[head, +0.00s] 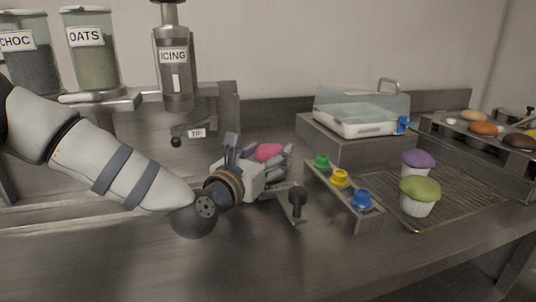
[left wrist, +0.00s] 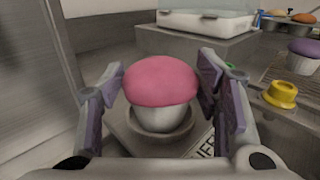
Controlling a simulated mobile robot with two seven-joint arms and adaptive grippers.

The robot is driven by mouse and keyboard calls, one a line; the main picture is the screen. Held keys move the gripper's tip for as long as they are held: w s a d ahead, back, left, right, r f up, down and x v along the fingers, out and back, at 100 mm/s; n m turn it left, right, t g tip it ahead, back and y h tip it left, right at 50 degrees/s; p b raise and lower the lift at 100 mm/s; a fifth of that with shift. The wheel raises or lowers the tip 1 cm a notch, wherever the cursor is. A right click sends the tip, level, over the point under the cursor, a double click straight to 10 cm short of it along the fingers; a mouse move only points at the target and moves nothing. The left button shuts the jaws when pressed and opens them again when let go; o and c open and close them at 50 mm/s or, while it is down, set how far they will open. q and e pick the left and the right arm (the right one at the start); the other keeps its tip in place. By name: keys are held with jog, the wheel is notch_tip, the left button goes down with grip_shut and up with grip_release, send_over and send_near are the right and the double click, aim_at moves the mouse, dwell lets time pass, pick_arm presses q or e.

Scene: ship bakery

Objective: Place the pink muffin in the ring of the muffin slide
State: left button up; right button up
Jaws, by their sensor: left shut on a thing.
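The pink muffin (left wrist: 160,82) has a pink top and a white cup, and it stands upright between the fingers of my left gripper (left wrist: 163,92). My left gripper is shut on it. In the left wrist view the cup's base sits within the grey ring (left wrist: 135,138) of the muffin slide. I cannot tell whether it rests on the bottom. Lettering on the slide is partly hidden by a finger. In the head view only the pink top (head: 268,151) shows behind my left gripper (head: 262,168), and the ring is hidden. My right gripper is not in view.
A panel with green, yellow (head: 339,177) and blue buttons stands right of the gripper. A purple muffin (head: 418,161) and a green muffin (head: 420,191) stand on a wire rack. A lidded box (head: 360,118) is behind. An icing dispenser (head: 173,62) stands back left. The front counter is clear.

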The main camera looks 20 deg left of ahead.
pick_arm(q)
jog(key=shift+f, duration=0.25)
jog(key=o, duration=0.9)
jog(key=shift+r, duration=0.1)
jog(key=shift+r, duration=0.1)
jog(key=shift+s+r, duration=0.15)
jog(key=shift+r, duration=0.1)
jog(key=s, duration=0.3)
jog(key=s+a, duration=0.1)
jog(key=s, duration=0.3)
jog(key=s+a+p, duration=0.1)
jog(key=s, duration=0.3)
jog(key=shift+s+f, duration=0.15)
jog(key=shift+s, duration=0.1)
jog(key=shift+f, duration=0.1)
